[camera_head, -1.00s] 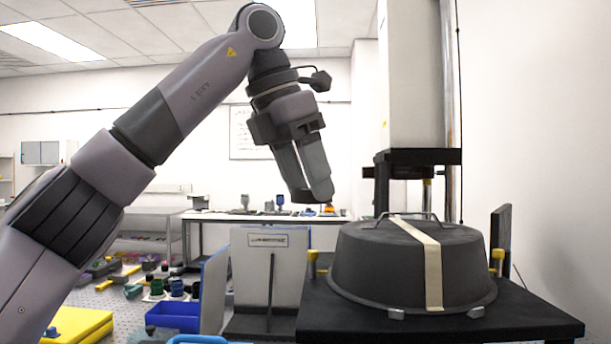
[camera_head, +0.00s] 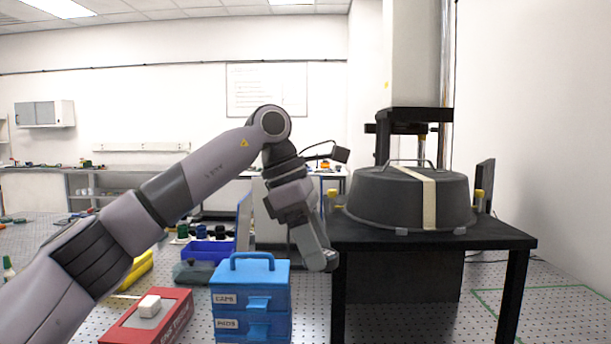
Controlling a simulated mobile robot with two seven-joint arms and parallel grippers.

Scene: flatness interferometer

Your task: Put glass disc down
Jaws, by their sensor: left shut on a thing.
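My left gripper (camera_head: 318,256) hangs pointing down in the middle of the head view, in front of the left edge of the black table (camera_head: 505,238). Its fingers are shut on the glass disc, of which little can be made out; a dark grey rounded edge shows at the fingertips. The gripper is above and right of the blue drawer box (camera_head: 250,274), apart from the table top as far as I can tell. My right gripper is out of view.
A big dark lidded tub (camera_head: 375,200) with a pale strap fills much of the black table; its front strip is bare.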

